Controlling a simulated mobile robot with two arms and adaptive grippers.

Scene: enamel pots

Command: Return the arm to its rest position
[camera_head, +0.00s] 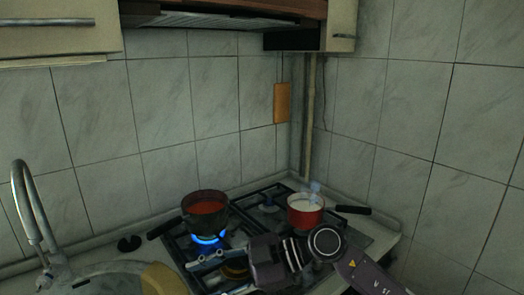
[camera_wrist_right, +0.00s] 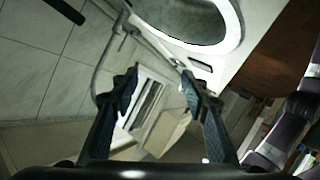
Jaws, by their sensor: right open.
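My right arm (camera_head: 360,268) comes in from the lower right of the head view and bends left over the front of the stove. My right gripper (camera_head: 207,268) points left, in front of the dark pot. In the right wrist view its two fingers (camera_wrist_right: 158,88) are apart with nothing between them. My left gripper does not show.
A dark pot (camera_head: 206,207) with red contents stands over a blue flame on the stove (camera_head: 262,190). A red pot (camera_head: 305,212) with white contents steams to its right, handle pointing right. A sink with a tap (camera_head: 32,210) is at left.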

